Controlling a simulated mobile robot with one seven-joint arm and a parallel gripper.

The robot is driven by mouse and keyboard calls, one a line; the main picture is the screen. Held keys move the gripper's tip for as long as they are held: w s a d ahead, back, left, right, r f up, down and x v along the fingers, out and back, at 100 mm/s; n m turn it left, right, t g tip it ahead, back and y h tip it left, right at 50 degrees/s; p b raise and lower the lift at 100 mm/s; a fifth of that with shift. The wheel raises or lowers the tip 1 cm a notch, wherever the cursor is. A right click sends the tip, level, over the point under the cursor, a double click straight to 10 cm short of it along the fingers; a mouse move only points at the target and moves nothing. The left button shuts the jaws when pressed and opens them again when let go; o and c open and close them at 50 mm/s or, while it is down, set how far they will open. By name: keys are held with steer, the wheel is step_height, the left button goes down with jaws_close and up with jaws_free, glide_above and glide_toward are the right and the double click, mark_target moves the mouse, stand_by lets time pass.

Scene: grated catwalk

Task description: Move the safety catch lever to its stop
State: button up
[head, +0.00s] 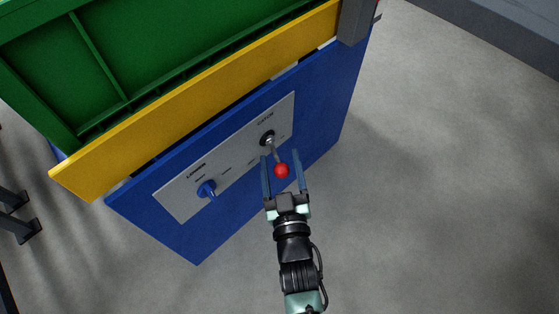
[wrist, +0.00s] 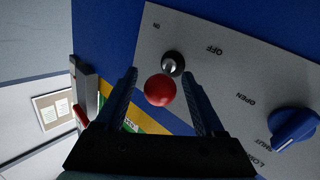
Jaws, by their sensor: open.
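The safety catch lever is a short metal stem with a red ball knob (head: 281,170), on a grey panel (head: 232,167). Its dark round pivot (wrist: 172,63) shows just above the knob in the wrist view, between small ON and OFF marks. The stem sticks out toward me; I cannot tell which mark it leans to. My gripper (head: 281,157) is open, with one blue-grey finger on each side of the red knob. In the wrist view the knob (wrist: 160,89) sits between the fingers (wrist: 160,75), with a gap visible on both sides.
A blue rotary knob (head: 206,189), marked OPEN and SHUT, is on the same panel to the left. The panel is on a blue board (head: 322,113) below a yellow beam (head: 220,95) and green bin (head: 150,50). The grey floor at right is clear.

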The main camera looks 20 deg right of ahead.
steer(key=shift+x, duration=0.9)
jaws_close()
